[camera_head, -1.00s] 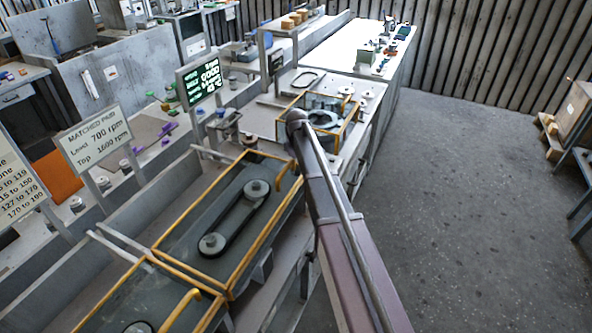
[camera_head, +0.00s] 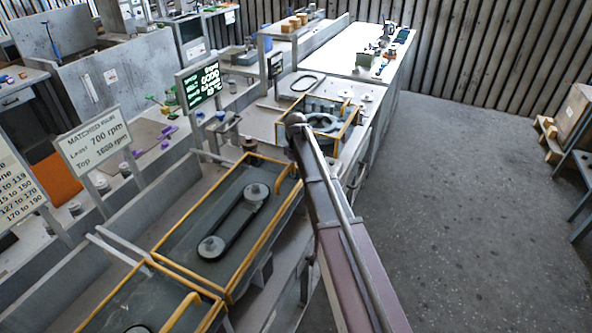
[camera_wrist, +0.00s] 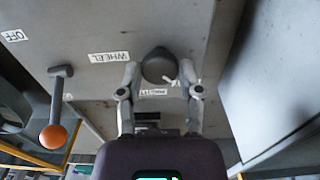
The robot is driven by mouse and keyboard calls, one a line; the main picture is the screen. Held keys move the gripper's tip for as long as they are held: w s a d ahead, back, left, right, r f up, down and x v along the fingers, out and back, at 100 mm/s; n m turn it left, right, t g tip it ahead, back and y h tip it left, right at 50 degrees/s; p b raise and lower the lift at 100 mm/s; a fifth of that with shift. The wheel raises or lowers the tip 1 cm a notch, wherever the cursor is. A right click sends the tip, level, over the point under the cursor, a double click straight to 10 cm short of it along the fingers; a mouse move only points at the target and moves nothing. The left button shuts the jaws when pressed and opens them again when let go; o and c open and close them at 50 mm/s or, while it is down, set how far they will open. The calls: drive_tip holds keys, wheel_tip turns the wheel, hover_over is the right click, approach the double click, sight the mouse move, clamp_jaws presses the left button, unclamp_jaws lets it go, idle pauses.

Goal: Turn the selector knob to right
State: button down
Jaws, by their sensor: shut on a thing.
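The selector knob (camera_wrist: 157,64) is a dark, round knob on the underside-looking face of a grey panel (camera_wrist: 95,25) in the wrist view. A white pointer mark shows at its lower right. My gripper (camera_wrist: 160,76) has one finger on each side of the knob and is shut on it. A "WHEEL" label (camera_wrist: 109,57) sits left of the knob. Another small label (camera_wrist: 153,92) lies between the fingers and is partly unreadable. In the head view my arm covers the place where the gripper works, so the knob is hidden there.
A lever with an orange ball end (camera_wrist: 54,136) hangs left of the gripper, near an "OFF" label (camera_wrist: 14,35). A large grey panel (camera_wrist: 280,70) stands close on the right. In the head view, yellow-railed belt guards (camera_head: 215,285) line the bench; open floor (camera_head: 460,200) lies right.

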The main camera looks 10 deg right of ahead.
drive_tip(key=m, duration=0.5)
drive_tip(key=shift+m, duration=2.6)
drive_tip(key=shift+c, duration=1.3)
unclamp_jaws()
